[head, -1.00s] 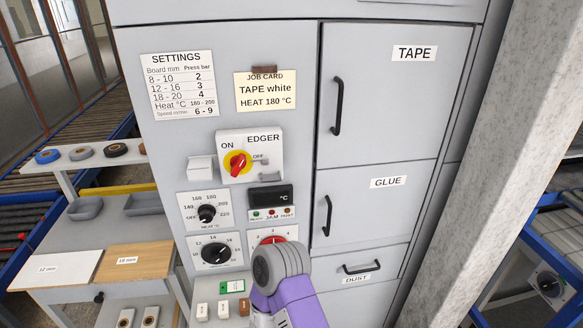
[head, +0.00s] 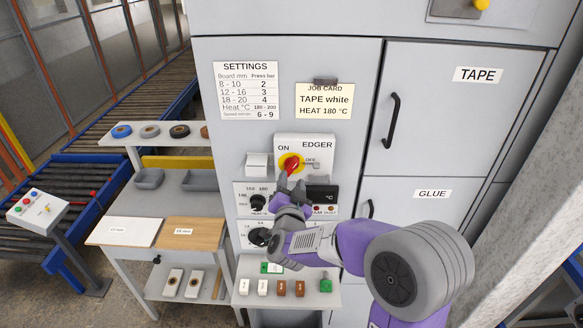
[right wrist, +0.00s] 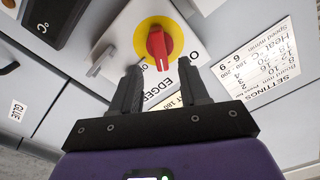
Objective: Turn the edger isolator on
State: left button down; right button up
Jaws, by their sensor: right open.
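The edger isolator is a red handle on a yellow disc (head: 287,160), on a white plate marked ON, OFF and EDGER (head: 322,152). In the right wrist view the red handle (right wrist: 158,46) lies just beyond the fingertips, between their lines. My right gripper (head: 290,184) is just below and in front of the handle. Its two dark fingers (right wrist: 158,72) are open, with nothing between them; contact with the handle does not show. The handle's exact setting against ON and OFF is hard to read. My left gripper is out of view.
A small display (head: 322,194) and a heat dial (head: 257,201) sit below the isolator, partly behind my right arm. A SETTINGS sheet (head: 247,90) and a job card (head: 323,101) are above. A shelf (head: 318,298) with small blocks is below. Cupboard doors (head: 450,120) stand right.

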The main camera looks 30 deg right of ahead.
aim_at(292, 170)
jog(key=x, duration=0.6)
jog(key=shift+a+p, duration=0.15)
jog(key=shift+p, duration=0.15)
jog(key=shift+s, duration=0.1)
grip_shut()
